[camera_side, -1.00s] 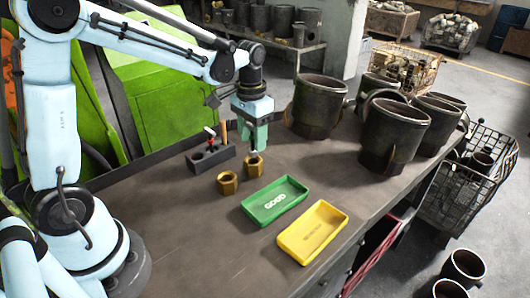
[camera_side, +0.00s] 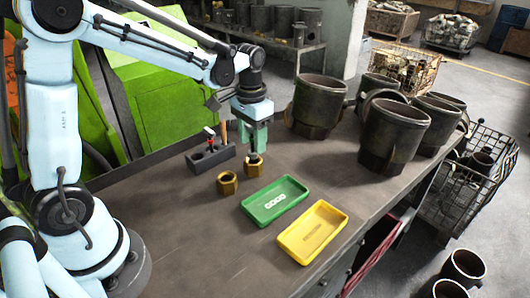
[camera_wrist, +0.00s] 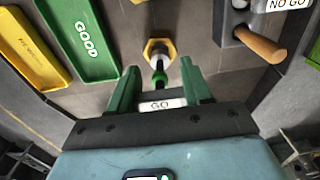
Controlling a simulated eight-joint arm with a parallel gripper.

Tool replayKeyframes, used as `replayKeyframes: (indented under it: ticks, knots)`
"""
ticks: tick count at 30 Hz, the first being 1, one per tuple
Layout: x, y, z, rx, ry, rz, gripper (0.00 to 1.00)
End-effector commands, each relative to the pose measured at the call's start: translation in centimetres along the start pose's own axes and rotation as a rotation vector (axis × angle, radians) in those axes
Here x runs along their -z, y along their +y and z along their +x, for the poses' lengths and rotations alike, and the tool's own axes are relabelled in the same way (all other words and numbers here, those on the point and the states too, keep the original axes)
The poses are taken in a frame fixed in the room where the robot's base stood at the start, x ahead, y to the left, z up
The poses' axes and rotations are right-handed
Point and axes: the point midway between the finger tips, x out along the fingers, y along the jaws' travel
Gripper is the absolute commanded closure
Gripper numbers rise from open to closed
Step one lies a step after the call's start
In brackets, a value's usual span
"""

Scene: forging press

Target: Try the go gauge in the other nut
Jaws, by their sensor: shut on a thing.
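My gripper (camera_side: 255,137) points down over the right of two brass hex nuts (camera_side: 254,166). In the wrist view its green fingers (camera_wrist: 160,88) are shut on the go gauge (camera_wrist: 158,74), which has a white GO label and a green band. The gauge's steel end meets the bore of this nut (camera_wrist: 159,45); how deep it sits I cannot tell. The other nut (camera_side: 227,183) stands on the bench just to the left, with its bore open upward. It does not show in the wrist view.
A dark gauge block (camera_side: 212,159) behind the nuts holds a wooden-handled gauge (camera_wrist: 260,44) near a NO GO label. A green GOOD tray (camera_side: 275,202) and a yellow tray (camera_side: 313,233) lie in front. Large dark metal pieces (camera_side: 392,135) crowd the bench's right side.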

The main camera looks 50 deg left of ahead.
Motion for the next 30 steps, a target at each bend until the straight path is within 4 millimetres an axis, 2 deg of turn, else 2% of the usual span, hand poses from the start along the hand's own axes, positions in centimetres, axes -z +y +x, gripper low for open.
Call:
replayKeyframes:
  ticks: [30]
  knots:
    - [0.0, 0.0, 1.7, 0.0, 0.0, 0.0, 0.87]
